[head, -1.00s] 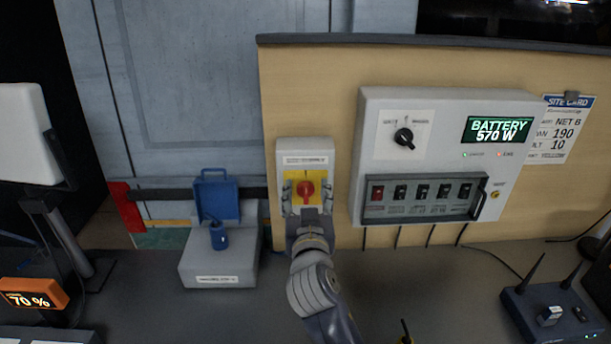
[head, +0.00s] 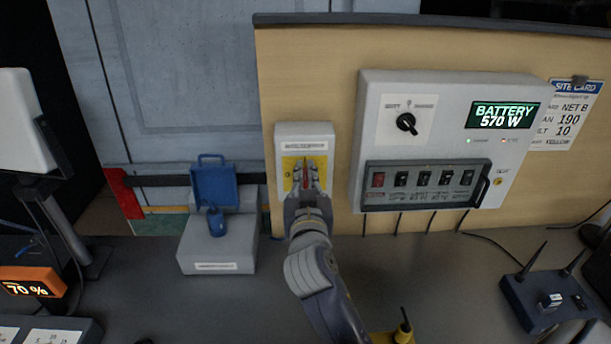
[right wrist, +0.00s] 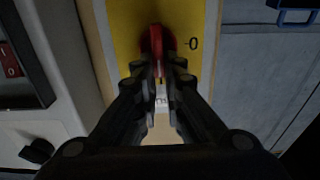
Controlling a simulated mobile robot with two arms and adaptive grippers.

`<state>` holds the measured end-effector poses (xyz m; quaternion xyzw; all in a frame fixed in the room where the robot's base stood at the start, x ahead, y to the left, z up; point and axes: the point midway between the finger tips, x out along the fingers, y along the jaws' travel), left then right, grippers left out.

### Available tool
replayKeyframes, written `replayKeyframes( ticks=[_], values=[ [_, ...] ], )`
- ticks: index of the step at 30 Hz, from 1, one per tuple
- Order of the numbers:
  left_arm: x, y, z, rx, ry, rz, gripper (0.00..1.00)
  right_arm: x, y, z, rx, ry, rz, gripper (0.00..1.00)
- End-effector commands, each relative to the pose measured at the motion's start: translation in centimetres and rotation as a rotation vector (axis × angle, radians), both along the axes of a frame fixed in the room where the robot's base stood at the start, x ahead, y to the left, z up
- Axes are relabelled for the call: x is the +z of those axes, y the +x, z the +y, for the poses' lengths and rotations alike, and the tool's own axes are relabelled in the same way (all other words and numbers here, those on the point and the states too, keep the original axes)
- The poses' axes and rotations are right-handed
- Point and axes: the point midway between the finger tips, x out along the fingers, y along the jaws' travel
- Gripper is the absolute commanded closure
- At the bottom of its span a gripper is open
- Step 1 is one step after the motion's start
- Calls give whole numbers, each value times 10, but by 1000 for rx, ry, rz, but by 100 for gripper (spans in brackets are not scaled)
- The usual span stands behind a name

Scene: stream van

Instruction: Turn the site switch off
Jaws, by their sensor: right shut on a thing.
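The site switch (head: 304,145) is a grey box with a yellow plate and a red rotary handle, mounted on the wooden panel. My right gripper (head: 306,177) is at the front of it, shut on the red handle. In the right wrist view the fingertips (right wrist: 159,70) close on the red handle (right wrist: 158,42) in front of the yellow plate (right wrist: 190,18). An "O" mark shows beside the handle there. The fingers hide much of the handle in the head view. My left gripper is not in view.
A grey power panel (head: 445,95) with a "BATTERY 570 W" display (head: 502,115) and rocker switches hangs to the right. A blue padlock (head: 216,222) stands by a blue open hasp or box (head: 213,186) on a grey block (head: 216,262) at left. A router (head: 548,300) is at right.

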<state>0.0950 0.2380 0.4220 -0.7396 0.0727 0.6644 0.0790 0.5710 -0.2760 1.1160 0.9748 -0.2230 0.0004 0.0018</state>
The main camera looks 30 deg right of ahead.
Motion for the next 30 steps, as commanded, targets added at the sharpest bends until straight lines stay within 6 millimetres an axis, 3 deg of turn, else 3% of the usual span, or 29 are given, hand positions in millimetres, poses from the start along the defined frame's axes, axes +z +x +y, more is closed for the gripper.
replayKeyframes(
  ticks=[4,11,17,30],
  values=[
    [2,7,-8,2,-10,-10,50,1,1,0,-1,-24,10,100],
    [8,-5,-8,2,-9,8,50,1,2,2,-1,-130,63,100],
    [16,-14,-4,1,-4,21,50,1,4,6,-1,-284,137,100],
    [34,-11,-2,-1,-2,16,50,-3,8,14,-3,-664,318,100]
  ],
)
